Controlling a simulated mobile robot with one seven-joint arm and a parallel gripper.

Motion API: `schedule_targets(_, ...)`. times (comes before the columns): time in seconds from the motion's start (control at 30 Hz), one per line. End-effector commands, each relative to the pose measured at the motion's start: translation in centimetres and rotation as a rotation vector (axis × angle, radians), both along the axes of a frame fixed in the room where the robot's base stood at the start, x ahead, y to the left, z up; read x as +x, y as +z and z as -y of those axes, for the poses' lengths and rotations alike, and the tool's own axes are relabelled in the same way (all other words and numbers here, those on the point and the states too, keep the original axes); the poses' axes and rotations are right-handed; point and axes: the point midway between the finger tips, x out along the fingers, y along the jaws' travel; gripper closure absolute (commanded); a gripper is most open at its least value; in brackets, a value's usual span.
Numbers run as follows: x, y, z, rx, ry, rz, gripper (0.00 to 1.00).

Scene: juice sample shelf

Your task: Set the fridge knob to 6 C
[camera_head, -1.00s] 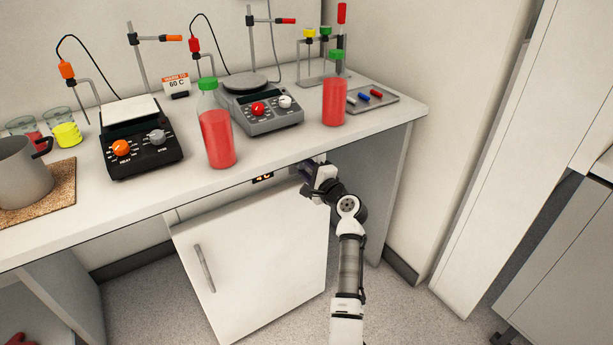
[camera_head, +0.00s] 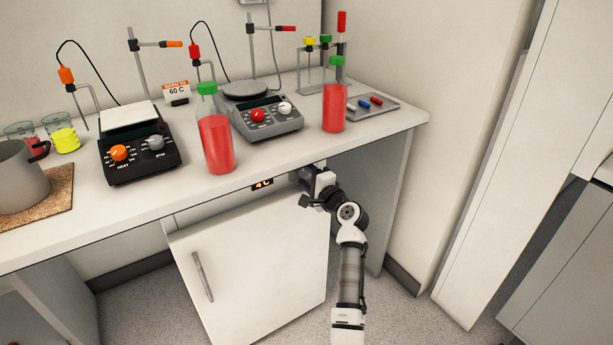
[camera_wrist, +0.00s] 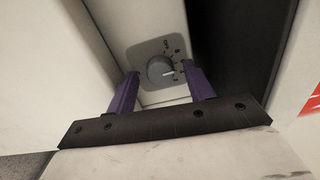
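The fridge (camera_head: 255,265) stands under the bench with its white door and grey handle facing me. Its small display (camera_head: 262,184) above the door reads 4 C. The fridge knob (camera_wrist: 160,69) is a round grey dial with a white pointer mark on a grey plate, seen in the wrist view. My gripper (camera_wrist: 163,86) has its two purple fingers apart, one on each side of the knob in the picture, with nothing held between them. I cannot tell whether the fingertips touch the knob. In the head view my gripper (camera_head: 306,180) is just under the bench edge, hiding the knob.
The bench (camera_head: 280,160) overhangs the fridge closely above my gripper. Near its front edge stand a green-capped red bottle (camera_head: 217,145) and another red bottle (camera_head: 334,108). Two hotplate-like devices stand behind. The bench side panel (camera_head: 392,200) is to the right.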

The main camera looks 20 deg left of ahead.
Motion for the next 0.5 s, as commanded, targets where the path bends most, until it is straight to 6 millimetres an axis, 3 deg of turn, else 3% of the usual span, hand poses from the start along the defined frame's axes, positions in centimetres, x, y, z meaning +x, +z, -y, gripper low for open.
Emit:
schedule_targets(0.27, -0.1, 0.0, 0.2, 0.001, -0.001, 0.001, 0.48)
schedule_targets(0.5, -2.0, -0.1, 2.8, 0.001, -0.004, 0.001, 0.48)
